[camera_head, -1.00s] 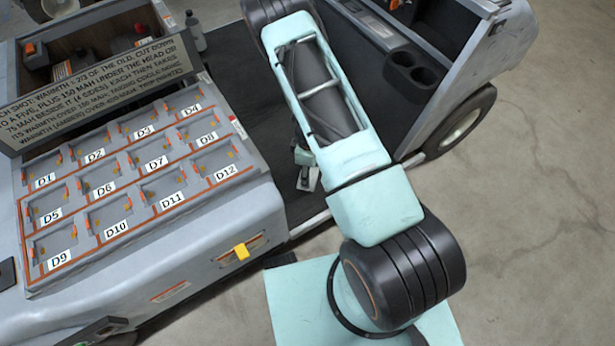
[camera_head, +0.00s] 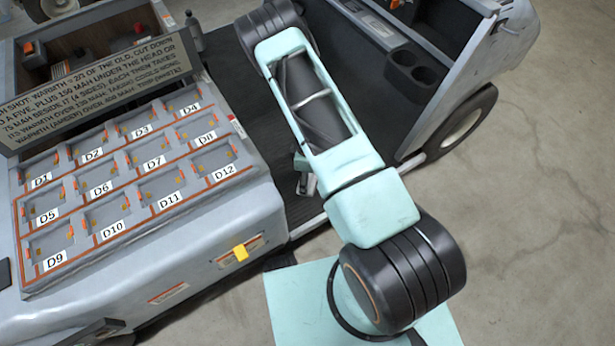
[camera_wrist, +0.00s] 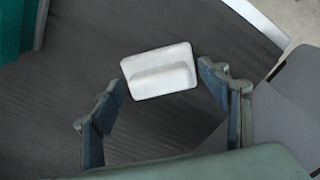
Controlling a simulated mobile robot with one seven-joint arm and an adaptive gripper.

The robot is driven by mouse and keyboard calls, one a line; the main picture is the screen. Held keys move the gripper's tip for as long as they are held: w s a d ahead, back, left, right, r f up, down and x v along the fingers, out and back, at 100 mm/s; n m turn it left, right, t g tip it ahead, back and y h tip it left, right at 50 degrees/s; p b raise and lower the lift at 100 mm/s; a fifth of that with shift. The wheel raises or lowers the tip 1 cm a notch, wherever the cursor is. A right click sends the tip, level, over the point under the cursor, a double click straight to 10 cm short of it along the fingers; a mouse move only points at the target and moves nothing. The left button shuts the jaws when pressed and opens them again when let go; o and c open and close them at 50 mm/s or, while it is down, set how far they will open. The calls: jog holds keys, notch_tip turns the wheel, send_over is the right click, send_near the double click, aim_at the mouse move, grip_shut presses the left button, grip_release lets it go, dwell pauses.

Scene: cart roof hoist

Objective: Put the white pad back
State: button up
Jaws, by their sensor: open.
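The white pad (camera_wrist: 160,72) is a small rounded block with a raised ridge, lying on the dark ribbed floor in the wrist view. My gripper (camera_wrist: 162,80) is open, with one dark blue finger on each side of the pad. Gaps show between the fingers and the pad. In the head view a small pale patch (camera_head: 307,185) shows beside my arm on the cart floor; it is probably the pad. My gripper is mostly hidden behind my arm there.
A grey cart panel holds labelled bays D1 to D12, such as D11 (camera_head: 170,200), below a text sign (camera_head: 100,85). Cup holders (camera_head: 412,75) are at upper right. Open concrete floor (camera_head: 540,200) lies right.

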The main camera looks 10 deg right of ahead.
jog(key=shift+r, duration=0.1)
notch_tip(320, 180, up, 12)
jog(key=p, duration=0.3)
dwell(0.5)
